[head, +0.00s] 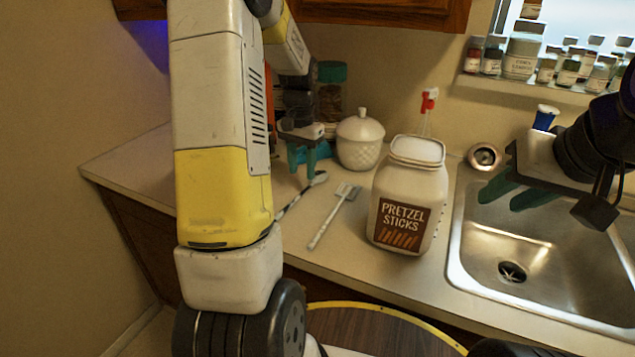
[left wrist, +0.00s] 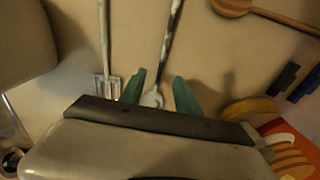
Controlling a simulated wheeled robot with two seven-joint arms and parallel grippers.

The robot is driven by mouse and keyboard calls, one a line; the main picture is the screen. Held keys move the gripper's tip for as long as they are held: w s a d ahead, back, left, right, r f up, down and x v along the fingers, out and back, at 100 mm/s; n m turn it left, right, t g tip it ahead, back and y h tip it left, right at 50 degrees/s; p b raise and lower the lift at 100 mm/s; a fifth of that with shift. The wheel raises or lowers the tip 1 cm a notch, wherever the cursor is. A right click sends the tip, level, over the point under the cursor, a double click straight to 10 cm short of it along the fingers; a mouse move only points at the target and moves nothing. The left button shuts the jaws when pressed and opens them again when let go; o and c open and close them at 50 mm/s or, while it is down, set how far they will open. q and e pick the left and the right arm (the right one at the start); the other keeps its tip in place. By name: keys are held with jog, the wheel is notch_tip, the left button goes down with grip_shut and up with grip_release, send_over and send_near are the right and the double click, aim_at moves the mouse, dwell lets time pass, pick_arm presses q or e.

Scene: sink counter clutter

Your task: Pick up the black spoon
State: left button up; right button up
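The black spoon (head: 296,200) lies on the counter, partly hidden behind my left arm in the head view. In the left wrist view the spoon (left wrist: 171,48) runs down the picture, and its lower end shows between the fingertips. My left gripper (head: 302,162) is open and points down over that end of the spoon. In the left wrist view its two teal fingers (left wrist: 159,90) stand apart, one on each side of the spoon. I cannot tell how high they are above the counter. My right gripper (head: 516,191) is open and empty over the sink.
A grey-white spatula (head: 333,216) lies beside the spoon. A pretzel sticks jar (head: 408,196) stands to its right, and a white lidded pot (head: 360,141) behind. The metal sink (head: 456,240) is at right. A wooden spoon (left wrist: 270,14) shows in the left wrist view.

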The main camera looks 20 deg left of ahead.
aim_at(301, 192)
pick_arm(q)
notch_tip(301, 192, down, 6)
jog(key=shift+s+a+f, duration=0.15)
jog(key=shift+f, duration=0.1)
jog(key=shift+c, duration=0.2)
grip_shut()
